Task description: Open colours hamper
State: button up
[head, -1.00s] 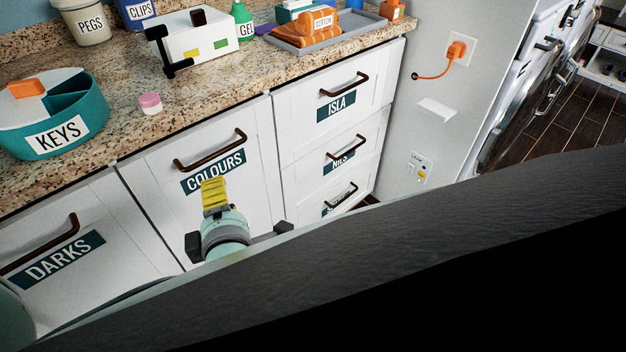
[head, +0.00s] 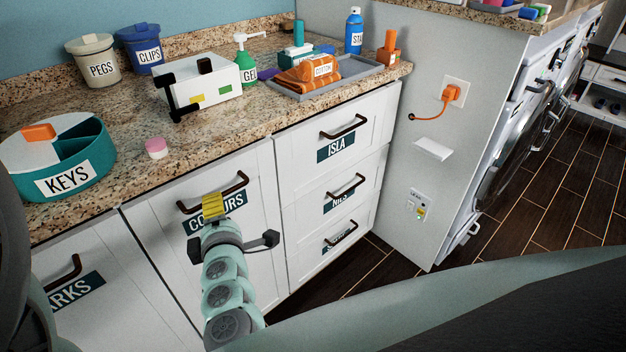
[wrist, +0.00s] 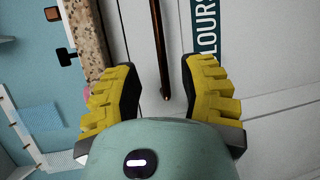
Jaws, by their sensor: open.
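The colours hamper (head: 258,200) is a white front under the counter, flush with its neighbours and closed. Its dark bar handle (head: 240,181) slopes across the top, above a teal "COLOURS" label (head: 236,199) that my gripper partly covers. My gripper (head: 212,202), with yellow ridged fingers, is at the handle's middle in the head view. In the wrist view the fingers (wrist: 160,82) are open and apart. The handle (wrist: 158,45) runs upright in that picture, its near end in the gap between the fingertips. I see no contact, and nothing is gripped.
The darks hamper (head: 100,310) is at left; several labelled drawers, one "ISLA" (head: 362,128), are at right. Dark floor (head: 350,270) shows clear at right.

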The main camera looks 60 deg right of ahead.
jog(key=shift+x, duration=3.35)
jog(key=shift+w+a, duration=0.1)
jog(key=shift+a, duration=0.05)
jog(key=shift+c, duration=0.2)
grip_shut()
